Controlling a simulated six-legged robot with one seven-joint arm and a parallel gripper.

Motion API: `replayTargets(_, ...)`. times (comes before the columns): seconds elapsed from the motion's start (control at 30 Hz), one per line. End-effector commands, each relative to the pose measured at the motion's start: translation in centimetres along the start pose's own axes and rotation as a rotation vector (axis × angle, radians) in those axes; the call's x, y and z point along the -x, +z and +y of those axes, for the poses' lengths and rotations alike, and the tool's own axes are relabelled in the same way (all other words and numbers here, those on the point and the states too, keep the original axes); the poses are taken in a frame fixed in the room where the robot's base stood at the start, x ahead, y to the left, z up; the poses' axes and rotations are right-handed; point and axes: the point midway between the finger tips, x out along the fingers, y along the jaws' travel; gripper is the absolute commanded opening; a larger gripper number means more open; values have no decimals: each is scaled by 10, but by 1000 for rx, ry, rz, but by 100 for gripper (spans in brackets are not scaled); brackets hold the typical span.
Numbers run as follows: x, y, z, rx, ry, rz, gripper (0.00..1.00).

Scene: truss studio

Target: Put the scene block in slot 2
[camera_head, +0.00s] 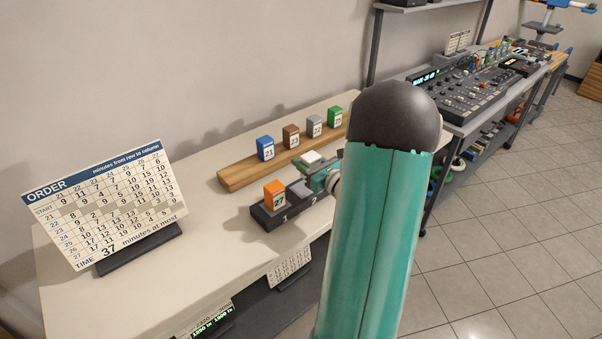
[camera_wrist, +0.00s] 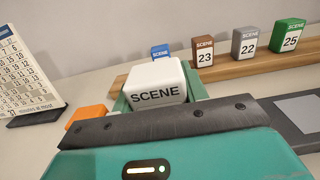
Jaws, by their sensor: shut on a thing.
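A white block marked SCENE (camera_wrist: 155,92) is held in the jaws of my gripper (camera_head: 322,172). In the head view the white block (camera_head: 311,157) shows above the rack, between it and the wooden shelf. The dark slot rack (camera_head: 273,220) stands on the table. An orange block marked 27 (camera_head: 274,193) stands in slot 1; its top shows in the wrist view (camera_wrist: 86,115). Slot 2 shows a bare grey pad (camera_head: 299,188). My gripper and arm hide the rack's right end in the head view. A grey pad (camera_wrist: 303,111) shows at right in the wrist view.
A wooden shelf (camera_head: 240,179) behind the rack holds blue 21 (camera_head: 265,148), brown 23 (camera_head: 291,136), grey 22 (camera_head: 314,126) and green 25 (camera_head: 335,116) blocks. An ORDER chart (camera_head: 104,205) stands at left. The table between chart and rack is clear.

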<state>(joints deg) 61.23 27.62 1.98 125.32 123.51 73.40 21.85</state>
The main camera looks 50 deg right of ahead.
Motion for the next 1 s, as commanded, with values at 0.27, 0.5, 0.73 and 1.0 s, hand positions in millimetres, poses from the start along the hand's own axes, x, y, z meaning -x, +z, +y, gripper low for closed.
replayTargets(0.27, -18, -22, 8, 0, 3, 0, 19)
replayTargets(0.5, -17, -51, 7, 1, 1, -1, 19)
replayTargets(0.73, -17, -50, 7, 2, 1, -2, 19)
replayTargets(1.0, -17, -54, 7, 2, 1, -1, 65)
